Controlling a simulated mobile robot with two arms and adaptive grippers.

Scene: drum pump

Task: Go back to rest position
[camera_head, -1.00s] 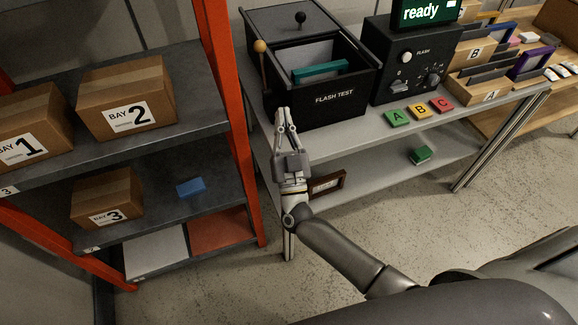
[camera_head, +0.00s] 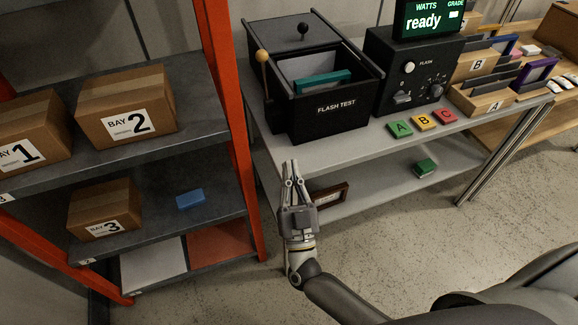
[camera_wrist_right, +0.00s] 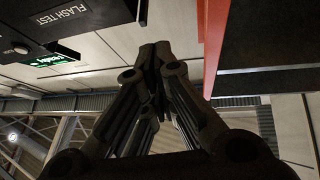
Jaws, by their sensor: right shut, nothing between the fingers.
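My right gripper (camera_head: 291,170) is shut and empty in the head view. It points up in the picture, in front of the left front edge of the grey bench (camera_head: 350,146), apart from the flash test box (camera_head: 333,118). In the right wrist view its fingers (camera_wrist_right: 158,52) meet at the tips with nothing between them. My left gripper is in neither view.
An orange-framed shelf (camera_head: 228,110) with cartons, among them the bay 2 carton (camera_head: 95,112), stands close on the left. A control unit with a "ready" screen (camera_head: 424,20) stands on the bench. Bare floor (camera_head: 390,215) lies right of my arm.

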